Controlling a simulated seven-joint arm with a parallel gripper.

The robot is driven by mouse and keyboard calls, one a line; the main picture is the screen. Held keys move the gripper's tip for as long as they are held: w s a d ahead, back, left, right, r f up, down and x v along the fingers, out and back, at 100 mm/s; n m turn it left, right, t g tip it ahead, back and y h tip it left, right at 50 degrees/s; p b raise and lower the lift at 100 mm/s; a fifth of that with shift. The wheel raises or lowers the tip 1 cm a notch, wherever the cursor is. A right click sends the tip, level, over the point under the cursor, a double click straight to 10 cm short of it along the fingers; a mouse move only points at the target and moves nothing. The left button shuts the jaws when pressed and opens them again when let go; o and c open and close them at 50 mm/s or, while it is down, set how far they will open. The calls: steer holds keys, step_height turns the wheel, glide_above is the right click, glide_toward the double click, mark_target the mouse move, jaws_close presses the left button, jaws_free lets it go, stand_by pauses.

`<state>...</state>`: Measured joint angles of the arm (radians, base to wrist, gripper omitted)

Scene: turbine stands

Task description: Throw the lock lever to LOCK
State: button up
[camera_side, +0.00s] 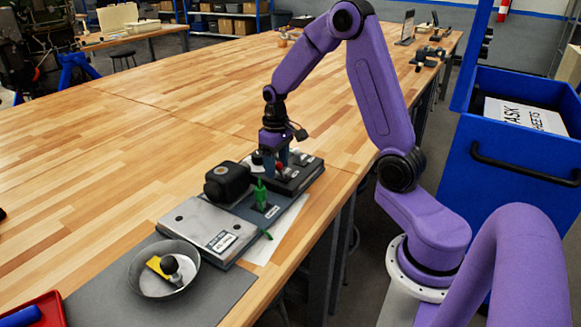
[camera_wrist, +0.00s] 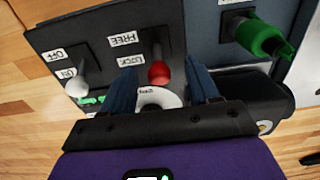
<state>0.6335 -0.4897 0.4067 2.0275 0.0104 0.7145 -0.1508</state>
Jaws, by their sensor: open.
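The lock lever has a red ball knob (camera_wrist: 159,73) on a metal stem. It rises from a dark panel (camera_wrist: 100,28) with FREE (camera_wrist: 124,39) and LOCK (camera_wrist: 131,60) labels beside it. In the wrist view the knob appears level with the LOCK label, but the lever's actual setting is hard to tell. My gripper (camera_wrist: 160,82) is open, with one blue finger on each side of the knob and visible gaps between. In the side view my gripper (camera_side: 281,156) points down over the panel, with the red knob (camera_side: 280,168) at its fingertips.
A white-tipped switch (camera_wrist: 76,87) with OFF and ON labels stands beside the lever. A green handle (camera_wrist: 265,40) is on the other side. A black cylindrical housing (camera_side: 228,181), a grey plate (camera_side: 212,226) and a bowl (camera_side: 164,270) are nearby.

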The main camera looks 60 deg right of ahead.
steer(key=shift+r, duration=0.15)
steer(key=shift+r, duration=3.45)
steer(key=shift+a, duration=0.1)
steer(key=shift+a, duration=0.35)
steer(key=s+a+r+n, duration=0.2)
steer(key=s+a+n, duration=0.7)
steer(key=s+a, duration=0.8)
steer(key=s+f+n, duration=0.1)
steer(key=s+n, duration=0.2)
steer(key=s, duration=0.7)
steer(key=shift+s+n, duration=0.25)
steer(key=shift+n, duration=0.05)
steer(key=shift+f, duration=0.1)
